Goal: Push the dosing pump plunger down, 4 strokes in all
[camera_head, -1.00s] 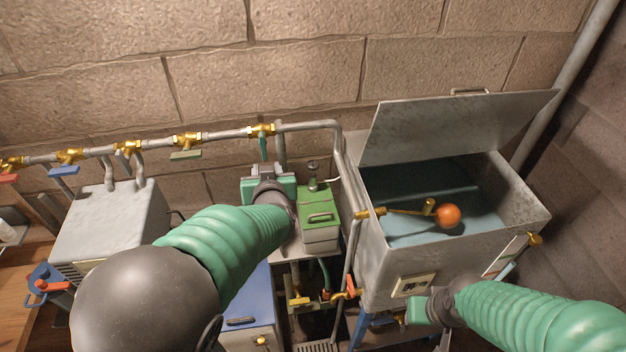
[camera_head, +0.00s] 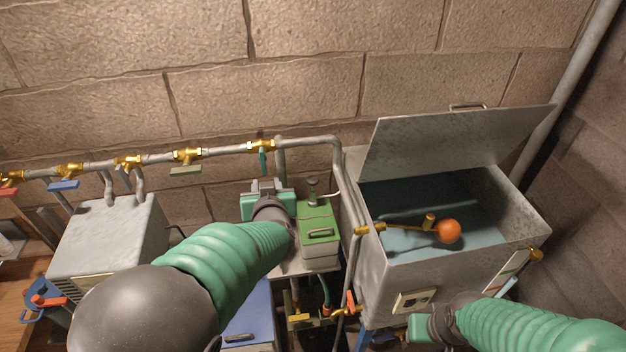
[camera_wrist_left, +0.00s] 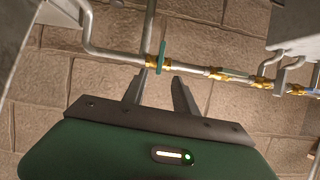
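The dosing pump is a green-topped box (camera_head: 318,228) in the middle of the head view. Its plunger (camera_head: 312,187), with a dark round knob, stands upright at the back of the box. My left gripper (camera_head: 266,187) is just left of the plunger, apart from it, at about the same height in the picture. In the left wrist view its two fingers (camera_wrist_left: 159,90) are spread with nothing between them; the pump is not seen there. My right gripper (camera_head: 420,328) is low at the right, in front of the tank; its fingers are not clear.
An open metal tank (camera_head: 440,270) with a raised lid and an orange float (camera_head: 448,231) stands right of the pump. A pipe with brass valves (camera_head: 188,155) runs along the brick wall behind. A grey box (camera_head: 105,245) stands at the left.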

